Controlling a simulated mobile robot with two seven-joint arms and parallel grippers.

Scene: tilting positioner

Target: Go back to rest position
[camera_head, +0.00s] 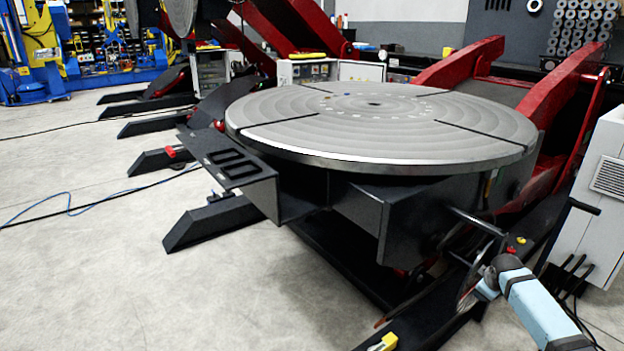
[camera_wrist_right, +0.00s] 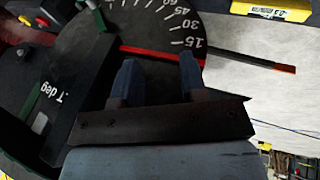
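The tilting positioner has a large round grey grooved table (camera_head: 385,128), which lies about level in the head view. My right arm comes in from the lower right, with its wrist beside the positioner's lower right side. In the right wrist view my right gripper (camera_wrist_right: 157,68) has two blue-grey fingers set apart, with no object visible held between them. Beyond the fingertips is a dark angle dial (camera_wrist_right: 152,28) with white degree marks, and a red pointer line (camera_wrist_right: 150,52) crosses it. I cannot tell whether the fingertips touch the dial. My left gripper is not in view.
A light grey cabinet (camera_head: 602,190) stands close to the right of my right arm. Red support arms (camera_head: 560,105) rise behind the table. A black foot (camera_head: 212,222) and cables (camera_head: 70,210) lie at left. The grey floor (camera_head: 150,285) at front left is clear.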

